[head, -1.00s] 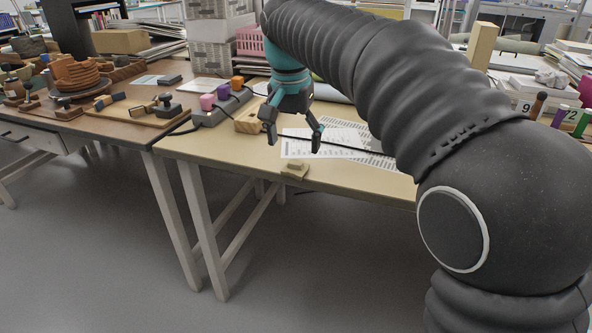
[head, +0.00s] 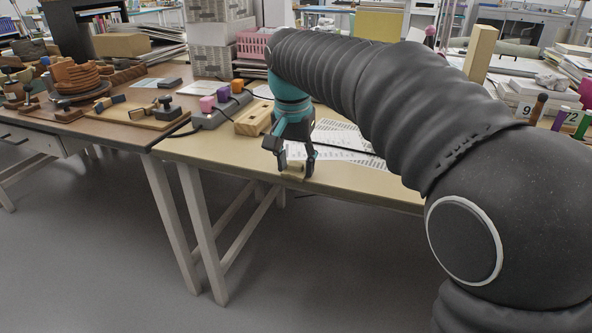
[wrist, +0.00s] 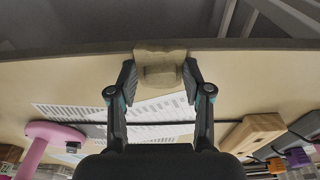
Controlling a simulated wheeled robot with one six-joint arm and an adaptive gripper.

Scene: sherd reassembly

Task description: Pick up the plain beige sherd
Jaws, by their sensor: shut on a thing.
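The plain beige sherd (head: 294,169) is at the front edge of the pale table (head: 370,180). My gripper (head: 295,172) reaches down over it, with one finger on each side. In the wrist view the sherd (wrist: 160,68) sits between the two fingertips of my gripper (wrist: 160,80), which is shut on it. A raised block-like part shows on the sherd's face. The sherd appears to be at table height; I cannot tell whether it touches the table.
A brown table (head: 120,132) with tools adjoins on the left. Open floor (head: 90,250) lies in front.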

